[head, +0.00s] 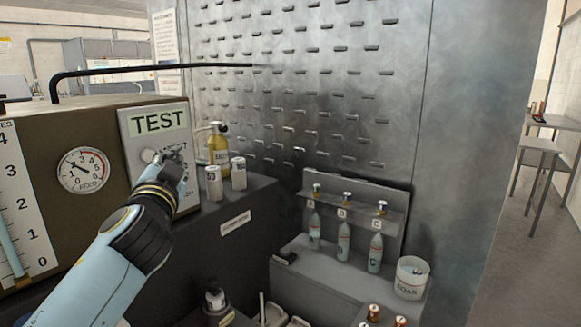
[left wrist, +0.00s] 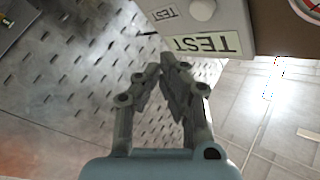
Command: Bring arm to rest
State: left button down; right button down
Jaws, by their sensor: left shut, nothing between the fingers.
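My left arm reaches in from the lower left of the head view. Its gripper (head: 172,157) is in front of the TEST panel (head: 152,122) on the brown machine (head: 95,122). In the left wrist view the left gripper's fingers (left wrist: 168,65) are together at the tips with nothing between them. The TEST panel shows upside down in that view (left wrist: 210,15), with a pale round knob (left wrist: 202,9) on it. In the head view the gripper partly covers the panel's dial area. I cannot tell whether the fingertips touch the panel. My right gripper is not in view.
A yellow bottle (head: 218,144) and two white containers (head: 214,183) stand just right of the gripper on a dark cabinet (head: 232,208). A rack (head: 352,208) holds three labelled bottles, beside a SOAK cup (head: 411,278). A slotted metal wall (head: 300,75) rises behind. Open floor (head: 505,260) lies at the right.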

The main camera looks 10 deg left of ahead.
pick_arm(q)
jog(key=s+a+f+n+g+h, duration=0.15)
jog(key=s+f+n+g, duration=0.25)
jog(key=s+f+g, duration=0.8)
jog(key=s+d+f+m+g+h, duration=0.15)
jog(key=s+d+f, duration=0.25)
jog(key=s, duration=0.7)
jog(key=s+d+f+g+h, duration=0.1)
jog(key=s+d+f+h, duration=0.25)
jog(key=s, duration=0.65)
jog(key=s+a+f+g+b, duration=0.15)
jog(key=f+b, duration=0.25)
jog(key=f, duration=1.4)
jog(key=s+f+b, duration=0.3)
jog(key=f+b, duration=0.1)
jog(key=f, duration=1.5)
jog(key=s+a+f+g+b, duration=0.1)
jog(key=s+f+b, duration=0.3)
jog(key=s+f, duration=1.3)
jog(key=shift+f, duration=0.65)
jog(key=shift+a, duration=0.1)
